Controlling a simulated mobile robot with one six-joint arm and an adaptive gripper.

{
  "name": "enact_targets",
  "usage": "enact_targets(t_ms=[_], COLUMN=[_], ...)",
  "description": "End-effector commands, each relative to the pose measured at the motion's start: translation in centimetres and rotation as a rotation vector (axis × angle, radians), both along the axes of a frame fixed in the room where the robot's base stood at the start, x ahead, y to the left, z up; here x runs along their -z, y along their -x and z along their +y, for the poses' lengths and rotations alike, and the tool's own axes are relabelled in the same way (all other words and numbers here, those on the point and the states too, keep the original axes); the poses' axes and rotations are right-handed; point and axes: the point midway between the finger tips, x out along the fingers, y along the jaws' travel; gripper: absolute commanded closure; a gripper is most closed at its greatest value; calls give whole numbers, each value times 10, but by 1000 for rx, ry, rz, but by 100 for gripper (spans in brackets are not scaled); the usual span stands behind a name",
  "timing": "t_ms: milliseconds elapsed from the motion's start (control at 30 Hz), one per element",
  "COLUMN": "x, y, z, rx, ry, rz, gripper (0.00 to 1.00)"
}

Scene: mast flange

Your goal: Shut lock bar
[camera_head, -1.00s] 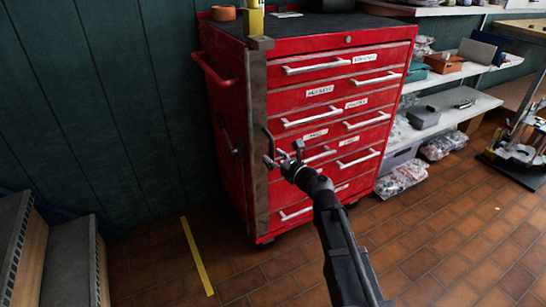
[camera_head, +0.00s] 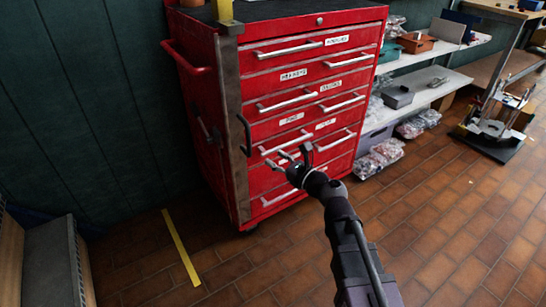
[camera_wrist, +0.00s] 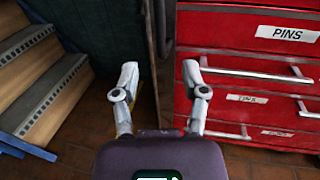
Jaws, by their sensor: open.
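The lock bar (camera_head: 231,120) is a long, upright, brownish-grey metal strip along the left front edge of the red tool cabinet (camera_head: 265,130). A black bracket-shaped handle (camera_head: 244,135) stands out from it at mid height. The drawer fronts to its right are uncovered. My gripper (camera_head: 294,156) is open and empty, in front of the lower drawers, right of and a little below the handle. In the wrist view, its two fingers (camera_wrist: 160,72) are spread apart. Part of the bar and a dark curved piece, likely the handle, show beyond the gap, at the top of that view.
Several drawers have protruding silver handles (camera_head: 286,142) near my gripper. Grey-topped steps (camera_head: 50,262) stand at the lower left. A yellow strip (camera_head: 181,247) lies on the tiled floor. Shelves (camera_head: 440,87) with bags and boxes are at the right. The floor at lower right is clear.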

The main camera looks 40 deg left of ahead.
Motion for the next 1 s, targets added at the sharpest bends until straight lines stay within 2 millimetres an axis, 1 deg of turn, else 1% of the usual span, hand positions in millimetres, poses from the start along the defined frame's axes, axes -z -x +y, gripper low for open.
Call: enact_targets(t_ms=[167,200,267,300,367,400,567,667,800,1000], x=[0,0,0,0,-1,-1,-3,-5,-8,-13], y=[0,0,0,0,0,1,2,4,8,19], z=[0,0,1,1,3,5,18,30,50,73], rx=[0,0,0,2,8,14,71,128,230,381], ry=[0,0,0,0,0,-1,-7,-18,-46,-116], rz=[0,0,1,4,12,20,91,164,293,488], gripper=[43,49,67,79,97,100,100,100,100,100])
